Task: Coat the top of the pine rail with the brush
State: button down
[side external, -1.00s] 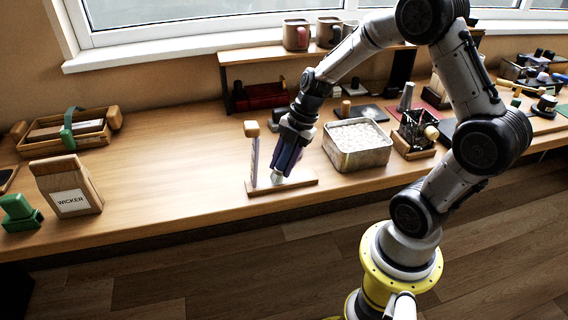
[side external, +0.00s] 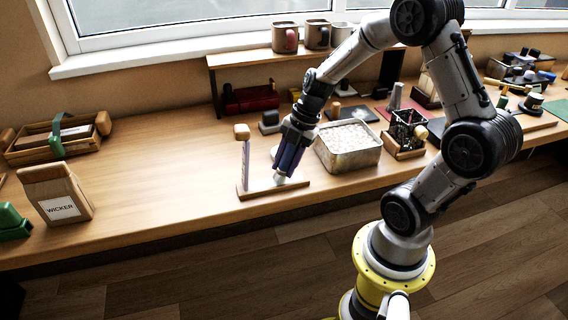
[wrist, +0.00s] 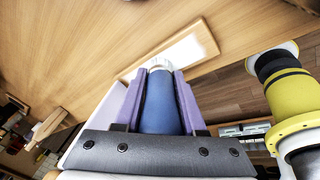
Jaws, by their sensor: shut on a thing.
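The pine rail (side external: 298,184) lies flat near the front edge of the bench, and it also shows in the wrist view (wrist: 132,70). A pale white patch (wrist: 188,50) covers part of its top; I cannot tell for sure whether it is coating or glare. My gripper (side external: 284,172) points down over the rail, shut on the brush (wrist: 158,105), whose blue handle shows between the purple fingers. Exact contact is hidden.
A thin upright with a wooden block (side external: 242,132) stands by the rail's left end, close to my gripper. A metal tin of white pieces (side external: 348,160) stands right of it. A WICKER box (side external: 58,193) is far left. The bench between is clear.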

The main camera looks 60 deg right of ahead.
jog(key=shift+r, duration=2.5)
jog(key=shift+w+r, duration=0.1)
jog(key=shift+r, duration=0.1)
notch_tip(320, 180, up, 12)
jog(key=w+a+m, duration=0.2)
jog(key=w+a+r+m+t+h, duration=0.1)
jog(key=w+a+r+m+h, duration=0.15)
jog(key=w+a+m, duration=0.5)
jog(key=w+f+m+h, duration=0.1)
jog(key=w+f+m, duration=0.1)
jog(key=f, duration=0.4)
jog(key=w+f+m+h, duration=0.1)
jog(key=w+f+m, duration=0.1)
jog(key=f+m, duration=0.2)
jog(key=x, duration=0.2)
jog(key=shift+f, duration=0.4)
jog(key=shift+w+a, duration=0.1)
jog(key=shift+a, duration=0.05)
